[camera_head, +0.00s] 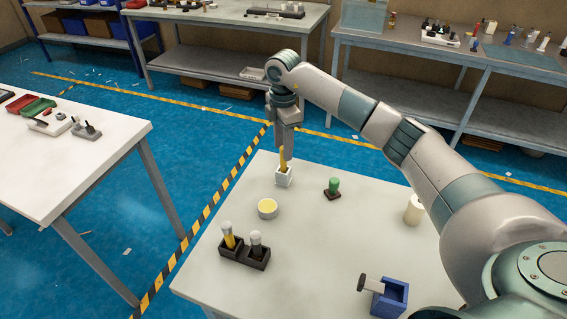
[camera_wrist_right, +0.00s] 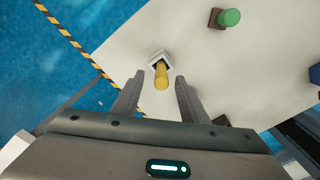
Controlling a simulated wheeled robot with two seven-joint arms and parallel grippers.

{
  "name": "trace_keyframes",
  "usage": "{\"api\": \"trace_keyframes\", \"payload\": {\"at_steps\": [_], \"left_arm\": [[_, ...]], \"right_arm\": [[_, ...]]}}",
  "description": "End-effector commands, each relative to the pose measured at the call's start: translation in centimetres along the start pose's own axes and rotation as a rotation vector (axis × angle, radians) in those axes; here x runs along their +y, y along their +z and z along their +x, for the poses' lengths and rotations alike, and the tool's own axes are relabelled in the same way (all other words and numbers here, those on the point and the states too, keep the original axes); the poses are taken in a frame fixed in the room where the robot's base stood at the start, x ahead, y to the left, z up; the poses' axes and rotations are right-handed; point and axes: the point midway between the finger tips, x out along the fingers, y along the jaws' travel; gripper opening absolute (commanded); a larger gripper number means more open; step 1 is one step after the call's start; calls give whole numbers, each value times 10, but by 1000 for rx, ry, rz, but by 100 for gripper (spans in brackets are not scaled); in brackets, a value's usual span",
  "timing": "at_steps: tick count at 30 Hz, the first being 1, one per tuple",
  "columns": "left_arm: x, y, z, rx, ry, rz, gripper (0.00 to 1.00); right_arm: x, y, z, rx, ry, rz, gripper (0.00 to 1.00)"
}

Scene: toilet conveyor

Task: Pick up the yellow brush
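The yellow brush (camera_head: 283,159) stands upright in a small white square holder (camera_head: 283,179) near the far edge of the white table. My right gripper (camera_head: 286,150) hangs pointing down just over the brush. In the right wrist view the gripper (camera_wrist_right: 157,98) is open, its two fingers apart. My left gripper is not in view.
The table's middle is clear.

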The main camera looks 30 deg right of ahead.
Motion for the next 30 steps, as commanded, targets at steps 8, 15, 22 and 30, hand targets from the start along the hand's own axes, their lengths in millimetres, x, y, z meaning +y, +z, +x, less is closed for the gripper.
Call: {"api": "trace_keyframes", "payload": {"at_steps": [8,15,22,30], "left_arm": [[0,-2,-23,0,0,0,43],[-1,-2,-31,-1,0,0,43],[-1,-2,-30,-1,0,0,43],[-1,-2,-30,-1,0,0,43]], "right_arm": [[-3,0,22,-1,-5,0,40],[-3,0,47,0,-1,-1,40],[-2,0,50,0,0,-1,40],[-2,0,50,0,0,0,40]]}}
